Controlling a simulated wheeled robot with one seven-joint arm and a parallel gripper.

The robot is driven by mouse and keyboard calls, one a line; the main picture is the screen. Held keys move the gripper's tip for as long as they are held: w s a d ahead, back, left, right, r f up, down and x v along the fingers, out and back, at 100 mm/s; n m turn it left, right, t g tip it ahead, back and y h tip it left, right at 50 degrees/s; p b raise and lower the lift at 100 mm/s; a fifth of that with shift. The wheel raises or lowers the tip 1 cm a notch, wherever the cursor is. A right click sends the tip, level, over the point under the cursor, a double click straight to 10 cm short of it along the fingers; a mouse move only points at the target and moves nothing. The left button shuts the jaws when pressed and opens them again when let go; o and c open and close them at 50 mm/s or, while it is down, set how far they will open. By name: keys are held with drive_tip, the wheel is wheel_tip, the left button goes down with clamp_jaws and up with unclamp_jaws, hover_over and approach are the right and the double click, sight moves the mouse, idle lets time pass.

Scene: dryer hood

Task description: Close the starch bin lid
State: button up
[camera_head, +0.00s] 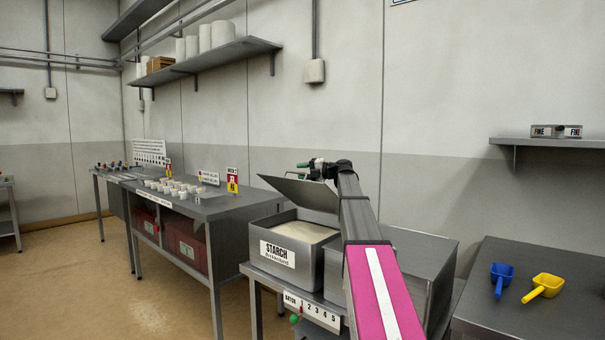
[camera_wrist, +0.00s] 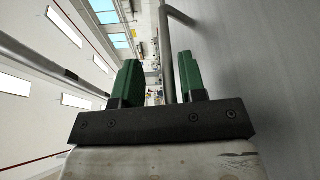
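The grey starch bin (camera_head: 292,261) has a label on its front and pale powder (camera_head: 305,232) inside. Its grey lid (camera_head: 300,192) is raised and tilted above the bin. My gripper (camera_head: 306,164) is at the upper edge of the lid, and my arm covers the bin's right side. In the wrist view my gripper (camera_wrist: 158,62) has its green fingers apart. A grey bar handle (camera_wrist: 169,60) runs between them, nearer the right finger. The lid face (camera_wrist: 260,70) fills the right side. I cannot tell if the handle is touched.
A grey box (camera_head: 420,262) stands right of the bin. A side table (camera_head: 515,312) holds a blue scoop (camera_head: 502,274) and a yellow scoop (camera_head: 543,287). A long table (camera_head: 235,209) with several white cups is at left. A wall shelf (camera_head: 545,143) is at right.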

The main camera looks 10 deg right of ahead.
drive_tip(key=v, duration=1)
drive_tip(key=shift+s+d, duration=0.2)
drive_tip(key=shift+d, duration=0.2)
